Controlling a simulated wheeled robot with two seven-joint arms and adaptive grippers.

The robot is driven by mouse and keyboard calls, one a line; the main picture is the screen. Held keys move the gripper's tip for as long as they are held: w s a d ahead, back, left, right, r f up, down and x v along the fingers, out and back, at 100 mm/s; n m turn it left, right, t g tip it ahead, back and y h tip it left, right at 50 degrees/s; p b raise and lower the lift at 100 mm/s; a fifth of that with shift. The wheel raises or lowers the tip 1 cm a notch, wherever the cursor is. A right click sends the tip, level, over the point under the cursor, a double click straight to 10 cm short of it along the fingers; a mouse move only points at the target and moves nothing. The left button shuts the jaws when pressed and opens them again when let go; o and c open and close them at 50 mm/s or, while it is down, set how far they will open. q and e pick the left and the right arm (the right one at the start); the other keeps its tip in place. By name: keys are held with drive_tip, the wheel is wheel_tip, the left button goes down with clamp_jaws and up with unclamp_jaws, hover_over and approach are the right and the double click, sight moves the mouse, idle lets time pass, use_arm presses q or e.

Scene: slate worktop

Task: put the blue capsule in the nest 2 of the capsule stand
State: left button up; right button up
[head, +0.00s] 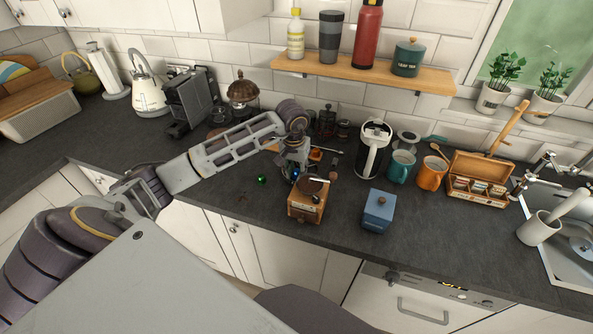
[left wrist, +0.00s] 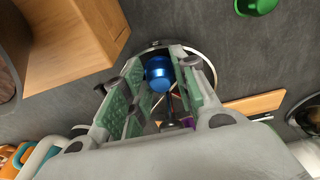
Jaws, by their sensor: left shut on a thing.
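My left gripper (head: 293,172) is low over the worktop, just behind the wooden grinder. In the left wrist view its green-padded fingers (left wrist: 160,85) are shut on the blue capsule (left wrist: 160,73), a shiny blue rounded piece, which shows as a small blue spot in the head view (head: 295,175). Behind the capsule is a round silver ring with thin wires (left wrist: 207,63), apparently the capsule stand. The fingers cover much of it, and I cannot tell its nests apart. A bit of purple (left wrist: 187,127) shows by the stand. My right gripper is in neither view.
A green capsule (head: 262,180) lies on the worktop left of the gripper. The wooden grinder (head: 305,203) stands close in front, with a blue canister (head: 378,211) to its right. A white-and-black jug (head: 373,149) and mugs stand right. The worktop at front left is clear.

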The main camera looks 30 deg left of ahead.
sight(295, 176)
use_arm(q)
drive_tip(key=shift+s+d+f+b, duration=0.1)
drive_tip(key=shift+s+f+b, duration=0.2)
drive_tip(key=shift+f, duration=0.2)
drive_tip(key=o, duration=0.6)
drive_tip(key=shift+f, duration=0.1)
drive_tip(key=shift+o, duration=0.5)
drive_tip(key=shift+w+f, duration=0.1)
drive_tip(key=shift+w, duration=0.05)
drive_tip(key=shift+r+p, duration=0.8)
drive_tip(key=shift+r, duration=0.1)
drive_tip(key=shift+r+b, duration=0.3)
drive_tip(key=shift+r, duration=0.45)
wheel_tip(295, 176, up, 10)
drive_tip(key=s+b, duration=0.1)
drive_tip(key=shift+r+b, duration=0.2)
drive_tip(key=shift+b, duration=0.15)
